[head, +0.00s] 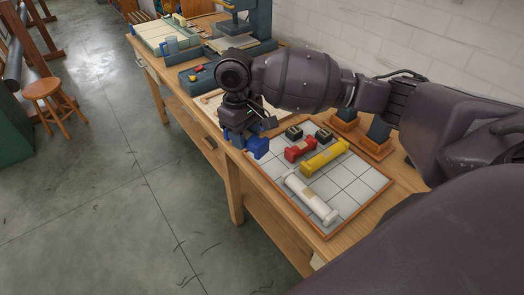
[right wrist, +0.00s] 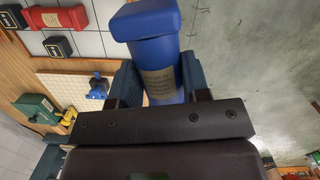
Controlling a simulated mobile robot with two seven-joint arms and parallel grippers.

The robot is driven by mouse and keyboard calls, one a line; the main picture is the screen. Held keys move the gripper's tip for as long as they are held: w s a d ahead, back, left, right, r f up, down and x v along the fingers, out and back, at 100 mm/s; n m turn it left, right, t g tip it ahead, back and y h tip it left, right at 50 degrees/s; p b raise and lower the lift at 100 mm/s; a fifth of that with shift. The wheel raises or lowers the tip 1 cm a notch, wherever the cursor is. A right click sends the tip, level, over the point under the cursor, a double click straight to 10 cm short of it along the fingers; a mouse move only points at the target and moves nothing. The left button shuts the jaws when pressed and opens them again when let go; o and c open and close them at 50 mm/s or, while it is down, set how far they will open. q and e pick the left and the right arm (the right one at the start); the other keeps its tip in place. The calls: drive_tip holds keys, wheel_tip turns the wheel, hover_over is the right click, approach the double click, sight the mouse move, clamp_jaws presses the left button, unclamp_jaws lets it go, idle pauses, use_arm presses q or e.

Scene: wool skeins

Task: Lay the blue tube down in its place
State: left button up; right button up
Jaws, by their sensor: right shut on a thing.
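The blue tube (head: 258,148) has square end caps and is held over the far left corner of the tiled board (head: 350,195). My right gripper (head: 243,136) is shut on it. In the right wrist view the blue tube (right wrist: 156,70) sits between the two fingers of the right gripper (right wrist: 158,84), and a tan label with print shows on its body. Its lower end is hidden behind the gripper. I cannot tell whether the tube touches the board. My left gripper is not in view.
On the board lie a red tube (head: 300,149), a yellow tube (head: 325,158) and a white tube (head: 310,198), with two small black blocks (head: 294,133) behind. Bare tiles show right of the tubes. The bench edge drops to the floor (head: 150,190) at left.

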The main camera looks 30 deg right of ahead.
drive_tip(key=w+d+r+n+t+h+b, duration=0.1)
drive_tip(key=w+d+r+n+t+b, duration=0.1)
drive_tip(key=w+d+n, duration=1.05)
drive_tip(key=f+n, duration=0.1)
drive_tip(key=f, duration=0.3)
drive_tip(key=s+f+b, duration=0.1)
drive_tip(key=f, duration=0.4)
drive_tip(key=s+d+f+n+b, duration=0.1)
drive_tip(key=f, duration=0.3)
drive_tip(key=shift+s+f+n+g, duration=0.25)
drive_tip(key=shift+n+g, duration=0.05)
drive_tip(key=shift+n, duration=0.05)
wheel_tip(320, 180, down, 6)
drive_tip(key=shift+f+b, duration=0.1)
drive_tip(key=shift+b, duration=0.6)
drive_tip(key=shift+f, duration=0.1)
drive_tip(key=o, duration=1)
drive_tip(key=shift+c, duration=0.2)
